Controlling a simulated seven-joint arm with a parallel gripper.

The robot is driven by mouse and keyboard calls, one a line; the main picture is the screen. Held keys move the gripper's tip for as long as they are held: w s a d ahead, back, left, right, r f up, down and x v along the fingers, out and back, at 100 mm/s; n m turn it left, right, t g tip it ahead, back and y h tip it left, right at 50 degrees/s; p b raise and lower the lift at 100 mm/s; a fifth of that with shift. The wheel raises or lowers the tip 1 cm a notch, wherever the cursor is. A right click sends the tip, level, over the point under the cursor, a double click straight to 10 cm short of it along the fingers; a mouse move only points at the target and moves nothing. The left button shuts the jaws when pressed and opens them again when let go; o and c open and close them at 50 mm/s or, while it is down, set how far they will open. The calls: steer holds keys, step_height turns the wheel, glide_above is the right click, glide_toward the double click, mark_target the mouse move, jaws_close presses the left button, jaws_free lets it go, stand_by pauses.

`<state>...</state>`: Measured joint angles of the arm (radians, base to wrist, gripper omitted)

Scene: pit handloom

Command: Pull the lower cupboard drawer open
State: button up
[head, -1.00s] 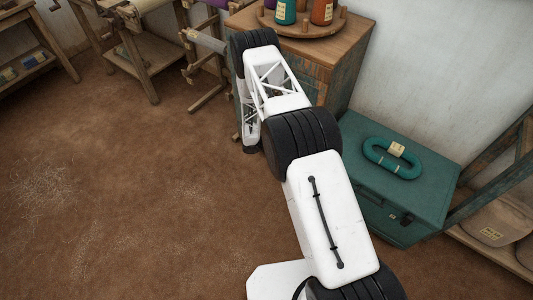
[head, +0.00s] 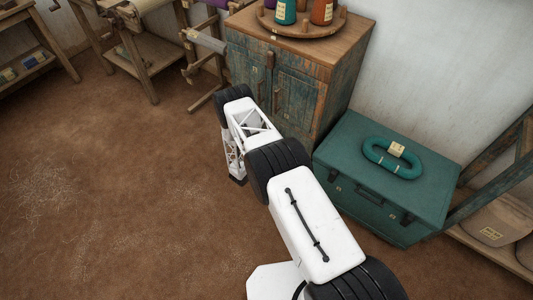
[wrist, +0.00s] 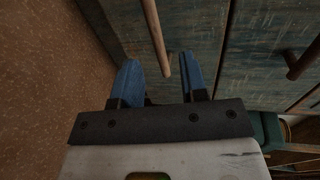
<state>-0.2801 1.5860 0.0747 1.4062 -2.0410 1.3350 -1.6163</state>
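The cupboard (head: 300,95) is weathered teal wood with a brown top, at the upper middle of the head view. Its front fills much of the wrist view (wrist: 265,45). A long wooden bar handle (wrist: 154,30) on that front reaches down between the two blue fingers of my gripper (wrist: 160,65) in the wrist view. The fingers are apart, with a gap on both sides of the bar; I cannot tell how deep the bar sits between them. A second, darker handle (wrist: 302,60) is at the right. In the head view my arm hides the gripper and the cupboard's lower front.
A teal chest (head: 345,205) with a coiled teal ring (head: 392,158) on its lid stands right of the cupboard. A round wooden tray (head: 302,24) with jars is on the cupboard top. Wooden stands (head: 145,60) are at the upper left. The brown floor (head: 110,180) at left is clear.

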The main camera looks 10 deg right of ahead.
steer(key=shift+a+f, duration=0.2)
steer(key=shift+w+d, duration=0.1)
steer(key=shift+x, duration=3.75)
jaws_close()
